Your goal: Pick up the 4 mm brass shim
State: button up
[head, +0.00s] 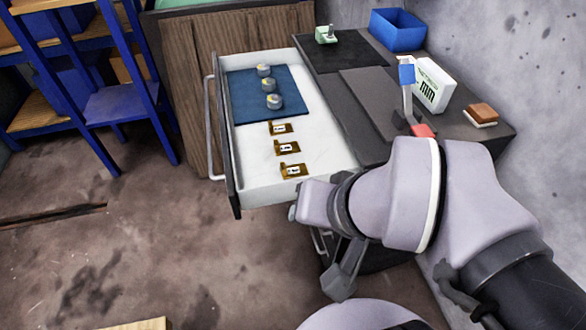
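Three brass shims lie in a column on the white floor of an open drawer (325,150): a far one (280,129), a middle one (287,148) and a near one (293,170). Each carries a small white label with dark marks too small to read, so I cannot tell which is the 4 mm one. My gripper (341,281) seems to be the grey part hanging below my wrist, in front of the drawer's near right corner and apart from the shims. Its fingers are not clear, and I see nothing held in it.
A blue mat (245,108) with three round metal pieces (268,85) fills the drawer's far part. The dark worktop right of the drawer holds a blue bin (397,32), a white box (434,85) and a brown-and-white block (481,113). Blue shelving (128,103) stands left; floor between is open.

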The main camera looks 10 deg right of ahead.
aim_at(287, 127)
jog(key=i+j+z, duration=0.4)
jog(key=j, duration=0.3)
jog(key=i+j+z, duration=0.2)
jog(key=j, duration=0.2)
